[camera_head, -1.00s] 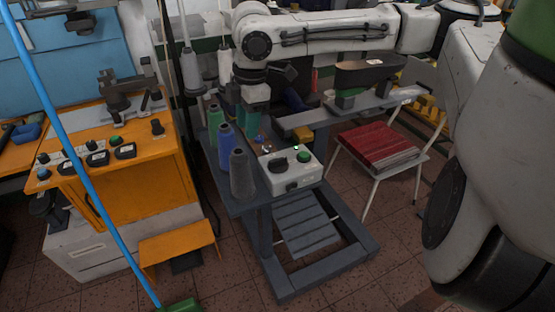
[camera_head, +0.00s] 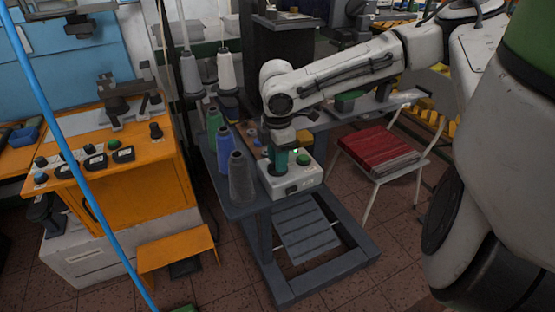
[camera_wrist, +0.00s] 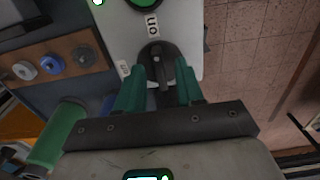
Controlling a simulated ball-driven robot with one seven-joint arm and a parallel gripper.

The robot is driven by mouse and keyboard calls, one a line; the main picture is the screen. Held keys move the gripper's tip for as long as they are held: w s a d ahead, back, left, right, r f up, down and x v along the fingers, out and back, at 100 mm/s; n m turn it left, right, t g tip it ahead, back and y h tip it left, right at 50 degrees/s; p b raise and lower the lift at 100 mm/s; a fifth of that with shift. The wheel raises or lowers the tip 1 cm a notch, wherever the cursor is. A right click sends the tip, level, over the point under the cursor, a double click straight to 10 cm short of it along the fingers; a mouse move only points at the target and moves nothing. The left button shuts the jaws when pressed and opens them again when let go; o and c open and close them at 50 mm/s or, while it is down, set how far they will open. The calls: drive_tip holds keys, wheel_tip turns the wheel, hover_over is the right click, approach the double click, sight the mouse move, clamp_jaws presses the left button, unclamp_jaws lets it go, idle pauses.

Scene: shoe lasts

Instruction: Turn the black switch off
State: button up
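The black switch (camera_wrist: 160,62) is a round rotary knob with a raised handle, on a pale control box (camera_head: 298,187). In the wrist view its handle lies between the two teal fingers of my gripper (camera_wrist: 162,72), with an "ON" label beyond it and a small label to its left. The fingers are apart, and gaps show beside the handle; contact is not clear. In the head view my gripper (camera_head: 280,160) points down over the box and hides the switch.
A green button (camera_head: 304,158) is beside my gripper on the box. A chair with red material (camera_head: 378,150) stands to the right.

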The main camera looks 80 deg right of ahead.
drive_tip(key=shift+f, duration=0.35)
drive_tip(key=shift+c, duration=0.3)
clamp_jaws()
